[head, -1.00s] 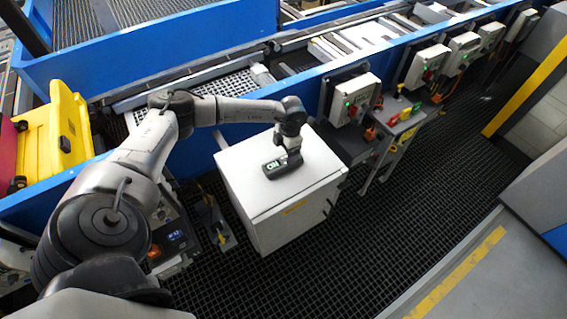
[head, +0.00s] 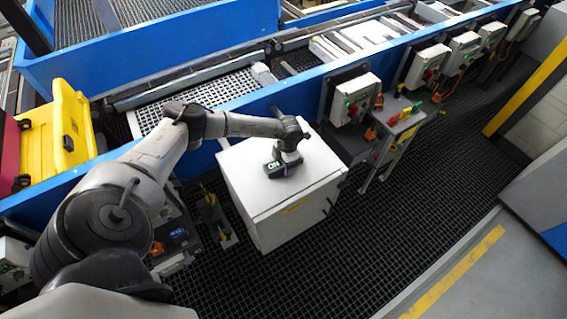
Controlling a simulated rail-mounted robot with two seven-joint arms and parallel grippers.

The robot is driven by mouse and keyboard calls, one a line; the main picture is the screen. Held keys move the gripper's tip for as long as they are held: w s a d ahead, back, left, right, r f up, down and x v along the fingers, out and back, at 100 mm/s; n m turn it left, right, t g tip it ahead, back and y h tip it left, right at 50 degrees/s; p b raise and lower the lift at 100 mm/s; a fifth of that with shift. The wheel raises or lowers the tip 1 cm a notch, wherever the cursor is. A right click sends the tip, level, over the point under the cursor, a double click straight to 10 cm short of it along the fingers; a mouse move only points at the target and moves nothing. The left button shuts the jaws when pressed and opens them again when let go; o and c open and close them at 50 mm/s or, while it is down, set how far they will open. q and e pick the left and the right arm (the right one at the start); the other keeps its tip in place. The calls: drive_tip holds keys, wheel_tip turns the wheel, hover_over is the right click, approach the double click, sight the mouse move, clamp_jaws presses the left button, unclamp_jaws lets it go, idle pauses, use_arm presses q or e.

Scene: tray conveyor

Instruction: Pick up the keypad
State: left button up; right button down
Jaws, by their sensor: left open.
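The keypad (head: 274,167) is a small dark device with a pale green, lit-looking marking at its left end. The gripper hides part of the keypad. My right gripper is out of view.
The blue conveyor wall (head: 262,100) runs behind the cabinet. A grey stand (head: 402,122) with controls is to the right. A yellow case (head: 67,125) sits at the left. The cabinet top is otherwise clear, and the dark grated floor (head: 400,215) in front is open.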

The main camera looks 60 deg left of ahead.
use_arm(q)
drive_tip(key=shift+c, duration=0.4)
drive_tip(key=c, duration=1.1)
